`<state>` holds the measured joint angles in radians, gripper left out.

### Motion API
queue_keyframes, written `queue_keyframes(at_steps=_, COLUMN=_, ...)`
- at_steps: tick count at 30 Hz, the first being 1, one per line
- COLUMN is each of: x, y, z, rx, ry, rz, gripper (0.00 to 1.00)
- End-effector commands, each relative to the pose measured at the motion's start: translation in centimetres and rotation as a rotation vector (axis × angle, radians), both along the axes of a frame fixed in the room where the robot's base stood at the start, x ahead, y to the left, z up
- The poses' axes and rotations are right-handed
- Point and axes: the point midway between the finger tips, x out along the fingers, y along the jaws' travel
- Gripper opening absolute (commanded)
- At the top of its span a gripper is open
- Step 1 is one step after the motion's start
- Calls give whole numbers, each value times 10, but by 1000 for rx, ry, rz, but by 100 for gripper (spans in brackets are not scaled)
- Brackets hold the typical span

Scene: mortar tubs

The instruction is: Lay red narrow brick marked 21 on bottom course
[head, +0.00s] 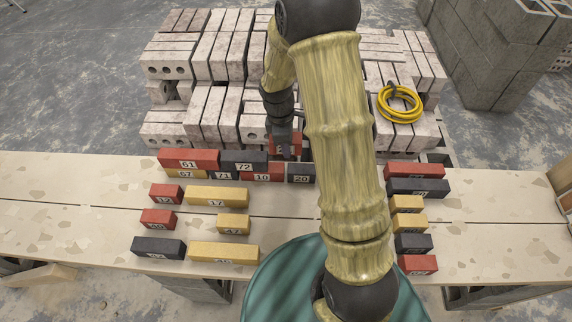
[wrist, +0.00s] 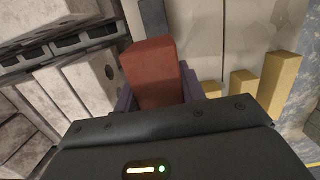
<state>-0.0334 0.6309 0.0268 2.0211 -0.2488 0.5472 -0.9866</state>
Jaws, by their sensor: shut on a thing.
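My gripper (head: 284,137) is shut on a red brick (head: 287,151), whose marking is partly hidden and hard to read. In the wrist view the red brick (wrist: 150,68) sits between the two fingers. In the head view it appears above or just behind the wall, near the red brick 10 (head: 262,172) and the dark brick 20 (head: 300,172); I cannot tell its height. The bottom course also shows the yellow brick 67 (head: 185,174) and the dark brick 71 (head: 222,175). The red brick 61 (head: 190,159) and the dark brick 72 (head: 245,160) lie on top. My arm hides the course's right part.
Loose red, yellow and dark bricks lie on the plank at left, such as yellow 17 (head: 217,197), and at right, such as a dark one (head: 417,187). Pale brick stacks (head: 225,45) stand behind, with a yellow hose coil (head: 399,104). Both outer plank ends are clear.

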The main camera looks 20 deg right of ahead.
Motion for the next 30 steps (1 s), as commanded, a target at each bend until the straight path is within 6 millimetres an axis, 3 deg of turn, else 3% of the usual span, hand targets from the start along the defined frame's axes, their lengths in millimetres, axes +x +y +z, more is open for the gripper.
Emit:
queue_keyframes(at_steps=9, x=-1, y=0, z=-52, rx=0, ry=2, rz=-1, gripper=4)
queue_keyframes(at_steps=20, x=0, y=0, z=-57, rx=0, ry=0, rz=-2, gripper=4)
queue_keyframes(at_steps=30, x=0, y=0, z=-93, rx=0, ry=0, rz=-2, gripper=4)
